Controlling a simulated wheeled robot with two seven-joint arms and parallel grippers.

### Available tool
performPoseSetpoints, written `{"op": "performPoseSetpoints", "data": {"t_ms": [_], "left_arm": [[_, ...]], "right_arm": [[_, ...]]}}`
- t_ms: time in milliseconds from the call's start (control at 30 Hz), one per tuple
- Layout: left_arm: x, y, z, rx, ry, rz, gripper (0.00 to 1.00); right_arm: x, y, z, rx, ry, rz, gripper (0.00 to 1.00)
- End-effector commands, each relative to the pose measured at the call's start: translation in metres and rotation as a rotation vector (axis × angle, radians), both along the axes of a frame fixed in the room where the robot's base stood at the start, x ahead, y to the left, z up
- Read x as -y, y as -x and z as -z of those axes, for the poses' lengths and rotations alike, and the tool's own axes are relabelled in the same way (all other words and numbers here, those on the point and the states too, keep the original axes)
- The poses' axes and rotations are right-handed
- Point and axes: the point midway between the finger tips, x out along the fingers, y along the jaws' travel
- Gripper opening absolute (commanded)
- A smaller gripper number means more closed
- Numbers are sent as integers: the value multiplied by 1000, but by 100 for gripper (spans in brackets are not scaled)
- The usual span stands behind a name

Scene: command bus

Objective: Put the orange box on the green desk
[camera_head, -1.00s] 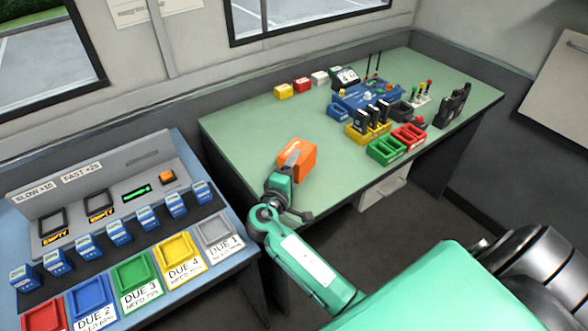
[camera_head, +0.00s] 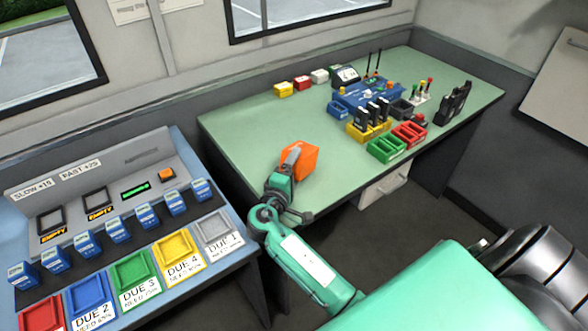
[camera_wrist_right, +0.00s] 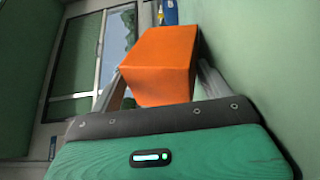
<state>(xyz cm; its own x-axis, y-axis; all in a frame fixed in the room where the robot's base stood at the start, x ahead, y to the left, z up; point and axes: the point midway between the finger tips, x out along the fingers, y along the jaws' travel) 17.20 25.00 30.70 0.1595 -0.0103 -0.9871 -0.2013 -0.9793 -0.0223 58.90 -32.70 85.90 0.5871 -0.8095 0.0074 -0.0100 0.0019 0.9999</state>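The orange box (camera_head: 303,163) is over the left part of the green desk (camera_head: 250,140), near its front edge. My right gripper (camera_head: 291,157) has its fingers on either side of the box. In the right wrist view the orange box (camera_wrist_right: 158,62) sits between the two fingertips, which look to be against its sides. The gripper appears shut on it. I cannot tell from the head view whether the box's underside touches the desk. My left gripper is not in view.
Small coloured boxes (camera_head: 302,82) line the desk's back edge. A blue unit (camera_head: 365,96), yellow, green (camera_head: 387,149) and red trays stand farther right. A sloped blue console (camera_head: 133,246) with coloured slots stands at left. The desk's middle is clear.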

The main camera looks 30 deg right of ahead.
Motion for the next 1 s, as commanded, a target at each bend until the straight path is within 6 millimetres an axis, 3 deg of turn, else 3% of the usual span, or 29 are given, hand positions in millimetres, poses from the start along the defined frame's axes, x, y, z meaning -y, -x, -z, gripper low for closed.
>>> {"op": "performPoseSetpoints", "data": {"t_ms": [367,567,633,800,1000], "left_arm": [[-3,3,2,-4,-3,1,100],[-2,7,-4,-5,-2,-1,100],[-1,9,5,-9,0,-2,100],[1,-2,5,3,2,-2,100],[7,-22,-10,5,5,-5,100]], "right_arm": [[-1,2,8,-17,-4,0,90],[-1,2,-5,-17,-4,-1,90],[-11,9,0,-17,-7,-4,90],[-44,32,-1,-14,-9,-3,90],[-77,56,-4,-11,-5,-3,90]]}}
